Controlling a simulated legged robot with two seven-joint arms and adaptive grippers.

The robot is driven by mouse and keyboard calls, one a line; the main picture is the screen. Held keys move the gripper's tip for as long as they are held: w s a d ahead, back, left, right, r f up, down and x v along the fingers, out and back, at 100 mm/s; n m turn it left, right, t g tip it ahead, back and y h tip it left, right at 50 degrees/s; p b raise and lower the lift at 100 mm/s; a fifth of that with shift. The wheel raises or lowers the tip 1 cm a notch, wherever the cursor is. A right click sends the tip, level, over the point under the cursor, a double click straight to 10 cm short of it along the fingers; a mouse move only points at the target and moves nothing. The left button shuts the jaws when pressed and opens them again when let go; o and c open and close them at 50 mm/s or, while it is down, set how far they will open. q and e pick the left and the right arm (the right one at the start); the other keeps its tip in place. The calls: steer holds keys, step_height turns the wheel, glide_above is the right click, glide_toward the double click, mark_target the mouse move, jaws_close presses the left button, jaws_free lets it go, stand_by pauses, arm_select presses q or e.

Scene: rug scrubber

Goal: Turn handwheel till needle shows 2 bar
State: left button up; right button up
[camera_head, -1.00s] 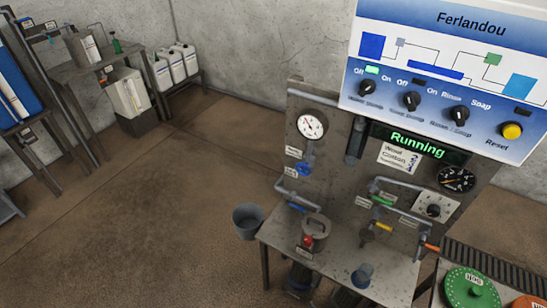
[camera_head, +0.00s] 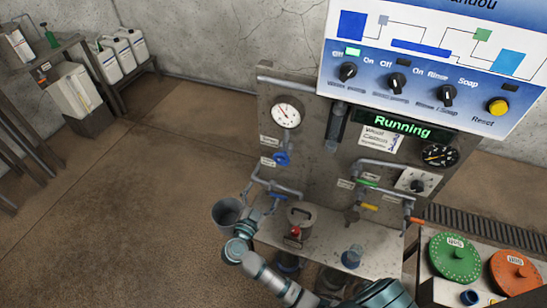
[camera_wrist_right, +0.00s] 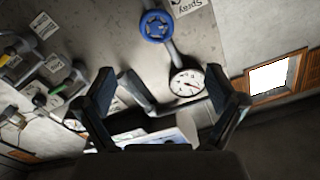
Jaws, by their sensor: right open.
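The blue handwheel (camera_head: 282,158) sits on a pipe on the grey panel, below the round white gauge (camera_head: 287,114). The needle shows on the gauge, but its exact reading is too small to tell. My right gripper (camera_head: 258,212) is low in front of the panel's left side, below the handwheel and apart from it. In the right wrist view the gripper (camera_wrist_right: 160,76) has its two fingers wide apart with nothing between them touching. The handwheel (camera_wrist_right: 156,25) shows beyond the fingertips at the top, and the gauge (camera_wrist_right: 187,83) shows between the fingers, rotated. My left gripper is not in view.
Pipes with coloured levers (camera_head: 367,183) project from the panel. Open floor (camera_head: 130,215) lies to the left.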

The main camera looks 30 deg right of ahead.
glide_toward(281, 161)
steer(key=x, duration=0.9)
steer(key=shift+d+r+p, duration=0.1)
steer(key=shift+d+p, duration=0.2)
steer(key=shift+p, duration=0.1)
steer(key=shift+w+d, duration=0.2)
steer(key=shift+w, duration=0.2)
steer(key=shift+w+a+r, duration=0.1)
steer(key=shift+a, duration=0.05)
steer(key=shift+d, duration=0.35)
steer(key=c, duration=0.9)
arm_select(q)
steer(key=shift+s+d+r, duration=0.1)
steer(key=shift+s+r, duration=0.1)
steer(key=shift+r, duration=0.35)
arm_select(e)
steer(key=shift+c, duration=1.3)
